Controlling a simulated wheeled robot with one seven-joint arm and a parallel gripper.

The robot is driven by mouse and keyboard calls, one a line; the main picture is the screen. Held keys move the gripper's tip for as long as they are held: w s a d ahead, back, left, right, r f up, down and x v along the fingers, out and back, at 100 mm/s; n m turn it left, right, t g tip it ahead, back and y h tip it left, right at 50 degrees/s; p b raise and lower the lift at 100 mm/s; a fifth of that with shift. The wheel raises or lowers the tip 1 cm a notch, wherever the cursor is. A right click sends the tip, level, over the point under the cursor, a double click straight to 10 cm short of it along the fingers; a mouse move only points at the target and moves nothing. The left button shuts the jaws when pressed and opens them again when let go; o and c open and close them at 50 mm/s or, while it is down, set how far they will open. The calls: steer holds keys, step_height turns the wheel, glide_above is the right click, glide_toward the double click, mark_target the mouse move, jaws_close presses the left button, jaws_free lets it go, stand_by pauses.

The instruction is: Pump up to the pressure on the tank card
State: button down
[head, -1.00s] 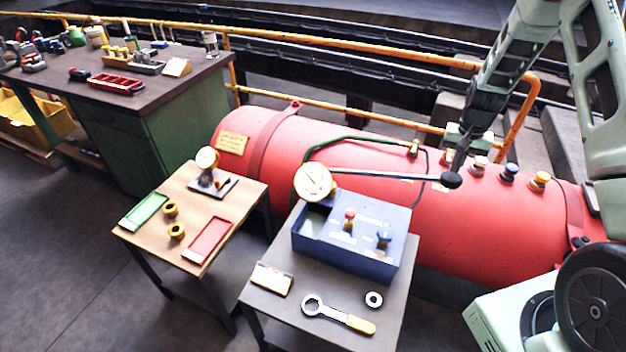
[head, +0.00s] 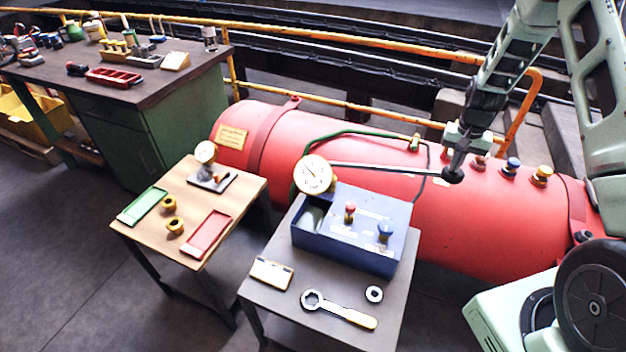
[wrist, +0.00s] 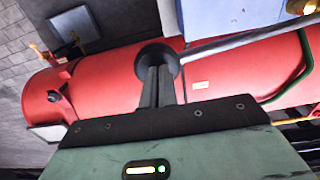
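A blue pump box (head: 352,232) with a red knob and a blue knob stands on the small grey table. Its round white gauge (head: 313,174) is at the back left; the reading is too small to make out. A long metal lever (head: 385,168) runs right from near the gauge to a black ball knob (head: 453,175). My gripper (wrist: 158,70) is at that knob with its fingers close together, shut on it as far as I can see. The knob also shows in the wrist view (wrist: 170,53). The red tank (head: 330,135) lies behind, with a yellowish plate (head: 232,137) at its left end; its writing is unreadable.
A pale card (head: 271,273), a yellow-handled wrench (head: 338,309) and a ring (head: 374,294) lie before the pump. A wooden table (head: 160,245) at left holds green and red trays and a small gauge (head: 205,152). Several valves line the tank's top right.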

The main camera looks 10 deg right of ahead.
step_height(320, 180, down, 14)
steer(key=b, duration=0.9)
step_height(320, 180, up, 16)
steer(key=r+p, duration=0.1)
steer(key=p, duration=1)
glide_above(448, 176)
steer(key=w+d, duration=0.1)
steer(key=d, duration=0.1)
steer(key=shift+w+f, duration=0.15)
steer(key=shift+f, duration=0.25)
steer(key=shift+a+f+b, duration=0.15)
steer(key=shift+f+b, duration=2.65)
steer(key=shift+f, duration=1.35)
steer(key=shift+w+r+p, duration=0.1)
steer(key=shift+r+p, duration=0.3)
steer(key=shift+r, duration=0.15)
step_height(448, 176, up, 7)
steer(key=p, duration=0.4)
steer(key=shift+r+p, duration=0.15)
steer(key=shift+p, duration=0.2)
steer(key=shift+d, duration=0.2)
